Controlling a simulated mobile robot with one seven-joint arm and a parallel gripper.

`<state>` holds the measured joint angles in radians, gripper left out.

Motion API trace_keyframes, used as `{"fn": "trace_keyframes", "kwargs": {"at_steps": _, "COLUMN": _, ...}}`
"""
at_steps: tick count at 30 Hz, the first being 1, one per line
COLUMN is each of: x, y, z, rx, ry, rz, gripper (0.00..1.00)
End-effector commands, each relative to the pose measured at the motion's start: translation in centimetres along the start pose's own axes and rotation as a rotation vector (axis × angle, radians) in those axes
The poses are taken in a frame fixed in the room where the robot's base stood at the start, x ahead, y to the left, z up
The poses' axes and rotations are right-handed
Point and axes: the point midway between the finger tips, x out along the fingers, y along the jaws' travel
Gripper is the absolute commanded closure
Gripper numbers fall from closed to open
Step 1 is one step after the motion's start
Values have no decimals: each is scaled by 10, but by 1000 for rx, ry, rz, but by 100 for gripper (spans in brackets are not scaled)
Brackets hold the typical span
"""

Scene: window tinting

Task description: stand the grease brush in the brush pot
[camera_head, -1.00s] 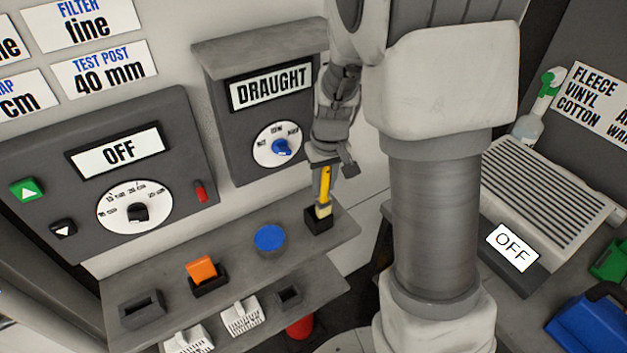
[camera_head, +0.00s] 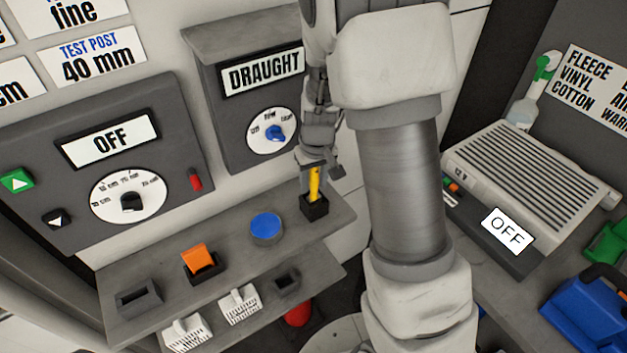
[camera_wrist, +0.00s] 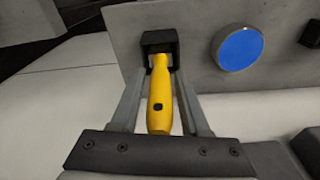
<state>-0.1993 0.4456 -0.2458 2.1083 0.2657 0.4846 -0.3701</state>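The grease brush, with its yellow handle (camera_head: 314,183), stands upright in the black brush pot (camera_head: 314,207) at the right end of the upper shelf. Its lower end is hidden inside the pot. In the wrist view the handle (camera_wrist: 160,100) points away from me into the pot (camera_wrist: 160,42). My gripper (camera_wrist: 161,75) is around the handle, one finger on each side, with narrow gaps showing between the fingers and the handle. My gripper (camera_head: 314,175) also shows in the head view, just above the pot.
A blue disc (camera_head: 266,227) lies left of the pot, then an orange block (camera_head: 198,260) in a holder and an empty dark holder (camera_head: 139,297). The draught panel (camera_head: 255,90) rises close behind. A lower shelf holds white brushes (camera_head: 240,305).

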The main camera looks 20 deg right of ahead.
Motion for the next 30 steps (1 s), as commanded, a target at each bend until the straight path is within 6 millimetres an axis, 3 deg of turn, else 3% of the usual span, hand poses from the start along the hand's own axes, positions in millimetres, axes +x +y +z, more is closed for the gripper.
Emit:
{"fn": "trace_keyframes", "kwargs": {"at_steps": 14, "x": -7, "y": 0, "z": -1, "rx": -1, "ry": 2, "rz": 0, "gripper": 41}}
{"fn": "trace_keyframes", "kwargs": {"at_steps": 30, "x": -108, "y": 0, "z": -2, "rx": -1, "ry": 5, "rz": -1, "gripper": 41}}
